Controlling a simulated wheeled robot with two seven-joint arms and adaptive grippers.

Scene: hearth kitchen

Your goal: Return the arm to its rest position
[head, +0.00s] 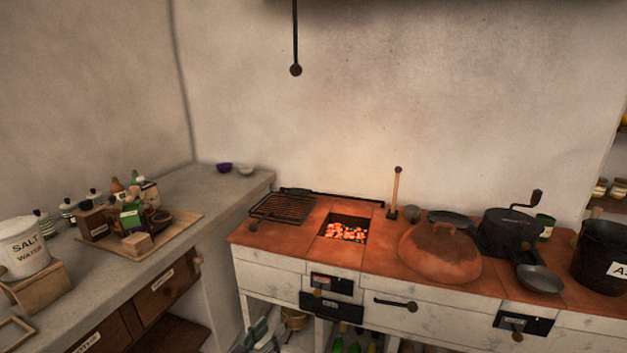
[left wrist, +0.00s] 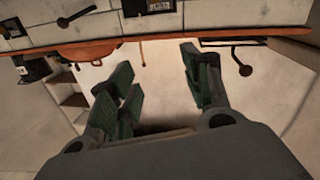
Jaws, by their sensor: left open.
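My left gripper (head: 262,333) shows at the bottom of the head view, low in front of the left end of the hearth (head: 300,238). In the left wrist view its two green-padded fingers (left wrist: 155,75) stand apart with nothing between them, so it is open and empty. The hearth's front and orange top edge (left wrist: 150,38) lie beyond the fingers in that view, which looks upside down. Most of my left arm is out of the head view. My right gripper is in neither view.
A grey counter at left carries a tray (head: 185,222) of jars and boxes and a salt water bucket (head: 22,246). The hearth top bears a grill (head: 283,207), glowing coals (head: 346,232), a clay dome (head: 440,252), a pan (head: 540,279) and a dark bucket (head: 600,258).

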